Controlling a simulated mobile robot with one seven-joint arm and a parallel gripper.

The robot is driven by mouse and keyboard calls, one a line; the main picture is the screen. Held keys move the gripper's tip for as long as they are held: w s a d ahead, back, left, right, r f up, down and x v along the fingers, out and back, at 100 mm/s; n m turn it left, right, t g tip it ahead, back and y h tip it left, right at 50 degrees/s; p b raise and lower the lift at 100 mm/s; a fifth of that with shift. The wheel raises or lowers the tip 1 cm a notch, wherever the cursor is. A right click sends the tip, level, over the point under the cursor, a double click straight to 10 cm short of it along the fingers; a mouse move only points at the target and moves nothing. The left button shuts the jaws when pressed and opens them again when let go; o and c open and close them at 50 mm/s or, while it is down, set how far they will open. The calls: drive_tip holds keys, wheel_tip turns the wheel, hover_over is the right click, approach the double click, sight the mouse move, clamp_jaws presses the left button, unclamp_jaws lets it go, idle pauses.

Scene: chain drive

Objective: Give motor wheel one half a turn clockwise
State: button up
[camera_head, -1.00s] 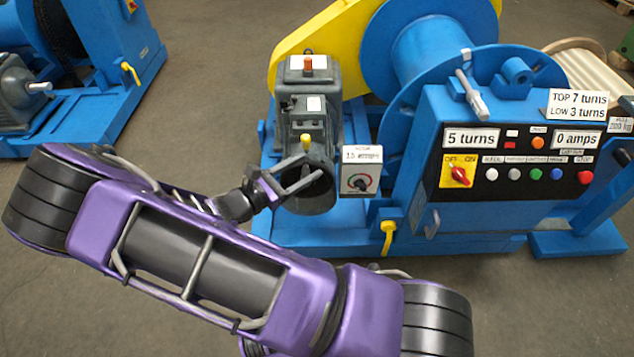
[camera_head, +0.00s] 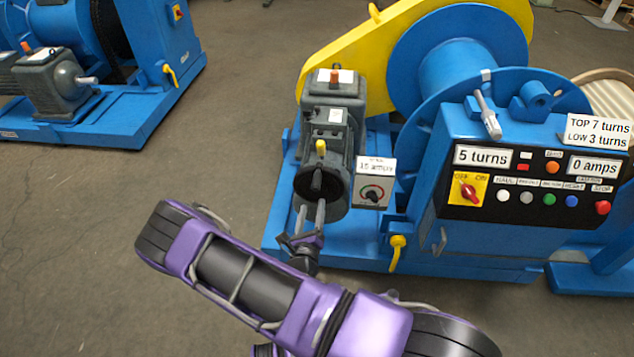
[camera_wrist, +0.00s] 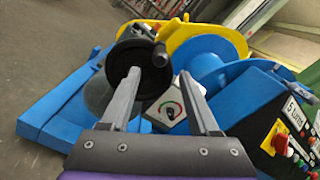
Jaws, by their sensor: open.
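My gripper (camera_wrist: 160,82) holds nothing. I cannot tell whether a fingertip touches the wheel.
A small grey dial box (camera_head: 373,183) stands right of the wheel. The blue control panel (camera_head: 525,190) reads 5 turns and 0 amps. The yellow guard (camera_head: 385,32) and blue drum (camera_head: 450,65) are behind. A second blue machine (camera_head: 120,125) is at left, with bare floor between.

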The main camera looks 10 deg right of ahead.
sight(317, 181)
drive_tip(key=b+x, duration=0.1)
drive_tip(key=x, duration=1)
drive_tip(key=shift+w+d, duration=0.1)
clamp_jaws()
idle(1.0)
